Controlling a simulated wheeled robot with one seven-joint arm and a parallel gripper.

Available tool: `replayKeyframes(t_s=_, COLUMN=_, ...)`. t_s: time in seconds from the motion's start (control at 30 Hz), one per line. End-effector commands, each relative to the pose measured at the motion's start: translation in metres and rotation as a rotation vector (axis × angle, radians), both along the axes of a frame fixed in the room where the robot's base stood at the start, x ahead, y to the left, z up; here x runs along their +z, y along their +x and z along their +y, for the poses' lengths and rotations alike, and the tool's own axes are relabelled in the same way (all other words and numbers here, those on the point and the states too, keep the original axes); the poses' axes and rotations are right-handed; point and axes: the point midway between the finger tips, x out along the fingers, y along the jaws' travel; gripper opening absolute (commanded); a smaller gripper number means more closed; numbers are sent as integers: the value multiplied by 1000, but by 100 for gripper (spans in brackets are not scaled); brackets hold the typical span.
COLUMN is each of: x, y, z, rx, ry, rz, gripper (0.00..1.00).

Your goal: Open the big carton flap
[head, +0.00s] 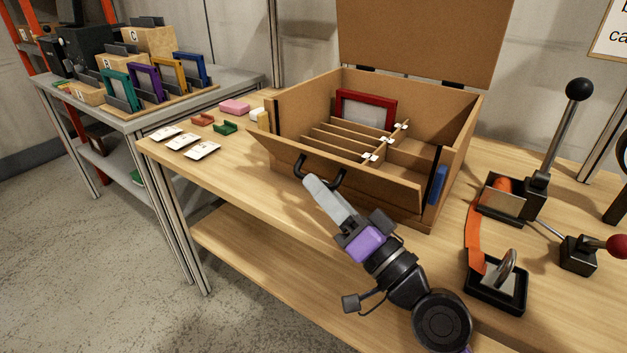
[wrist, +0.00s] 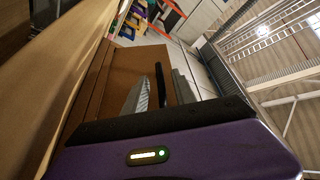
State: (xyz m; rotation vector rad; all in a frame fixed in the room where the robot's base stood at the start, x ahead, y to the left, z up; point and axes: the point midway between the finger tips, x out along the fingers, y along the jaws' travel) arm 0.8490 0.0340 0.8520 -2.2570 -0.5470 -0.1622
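The big carton (head: 458,145) stands on the wooden bench with its tall lid (head: 425,40) raised upright at the back. Its front flap (head: 375,190) leans outward at the top, partly open. A black handle (head: 301,163) sits on the flap's outer face. My gripper (head: 312,184) is at this handle, reaching in from the front. In the wrist view the two grey fingers of my gripper (wrist: 160,92) stand apart, with the black handle (wrist: 160,80) between them and narrow gaps showing. The brown flap (wrist: 118,75) lies just beyond the fingers. Contact with the handle is not clear.
Inside the carton are dividers (head: 335,148) and a red frame (head: 366,110). Cards (head: 184,140) and small coloured blocks lie left of it. A lever device (head: 540,180) with an orange strap stands at right. Open floor (head: 90,250) lies left of the bench.

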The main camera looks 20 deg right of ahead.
Motion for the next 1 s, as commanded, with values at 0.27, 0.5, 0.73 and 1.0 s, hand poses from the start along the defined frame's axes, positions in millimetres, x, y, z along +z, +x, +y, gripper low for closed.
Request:
replayKeyframes(t_s=0.27, x=-1, y=-60, z=-23, rx=-2, ry=-1, rz=2, gripper=33)
replayKeyframes(t_s=0.5, x=-1, y=-98, z=-37, rx=-2, ry=-2, rz=1, gripper=33)
replayKeyframes(t_s=0.73, x=0, y=-111, z=-41, rx=0, ry=0, rz=0, gripper=33)
replayKeyframes(t_s=1.0, x=0, y=-112, z=-41, rx=0, ry=-1, rz=0, gripper=29)
